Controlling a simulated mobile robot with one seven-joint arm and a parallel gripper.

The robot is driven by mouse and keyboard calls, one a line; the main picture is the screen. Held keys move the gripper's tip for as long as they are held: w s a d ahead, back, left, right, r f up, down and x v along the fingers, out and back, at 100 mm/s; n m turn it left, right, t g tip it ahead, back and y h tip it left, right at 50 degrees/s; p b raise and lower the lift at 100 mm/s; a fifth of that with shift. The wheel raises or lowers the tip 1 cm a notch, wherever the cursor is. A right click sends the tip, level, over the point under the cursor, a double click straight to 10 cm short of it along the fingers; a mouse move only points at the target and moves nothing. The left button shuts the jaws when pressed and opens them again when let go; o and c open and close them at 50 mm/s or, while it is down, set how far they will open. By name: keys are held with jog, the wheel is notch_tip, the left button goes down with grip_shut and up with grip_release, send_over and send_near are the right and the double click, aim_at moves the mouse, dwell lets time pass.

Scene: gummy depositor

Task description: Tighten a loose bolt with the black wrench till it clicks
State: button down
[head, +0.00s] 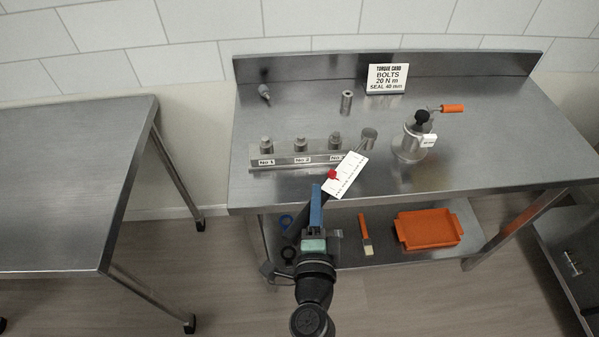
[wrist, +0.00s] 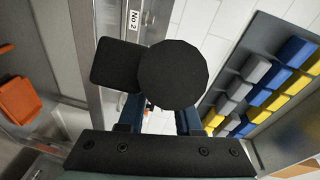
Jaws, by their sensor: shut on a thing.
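My gripper (head: 317,192) is shut on the black wrench (head: 325,207) in front of the steel bench's front edge. A white scale card (head: 346,173) with a red pointer (head: 332,174) lies beyond the fingers. A round metal piece (head: 369,134) shows past the card; I cannot tell if it belongs to the wrench. A metal bar (head: 290,161) carries bolts labelled No 1 (head: 266,145), No 2 (head: 300,145) and a third (head: 334,141) whose label is partly covered. In the wrist view a black round end (wrist: 173,75) hides most of the fingers.
The bench (head: 480,140) holds a torque card sign (head: 387,79), a small metal cylinder (head: 346,102) and a metal depositor (head: 413,140) with an orange handle. An orange tray (head: 428,229) and a brush (head: 365,232) lie on the lower shelf. Another table (head: 70,190) stands bare at left.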

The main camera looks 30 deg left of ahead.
jog(key=w+a+r+n+g+y+p, duration=0.1)
jog(key=a+r+n+y, duration=0.1)
jog(key=a+r, duration=0.2)
jog(key=shift+a+r+y, duration=0.2)
jog(key=shift+a+y, duration=0.05)
jog(key=shift+y, duration=0.05)
notch_tip(320, 180, down, 4)
jog(key=b, duration=0.4)
jog(key=shift+f+b, duration=0.25)
jog(key=shift+b, duration=0.1)
jog(key=w+d+f+n+g+y+b, duration=0.1)
jog(key=w+d+n+g+y, duration=0.2)
jog(key=d, duration=0.3)
jog(key=w+d+n+g+y+b, duration=0.1)
jog(key=w+d+n+g+y, duration=0.2)
jog(key=d+g, duration=0.3)
jog(key=shift+d+f+n, duration=0.4)
jog(key=shift+d+n, duration=0.35)
jog(key=shift+n, duration=0.05)
dwell(0.3)
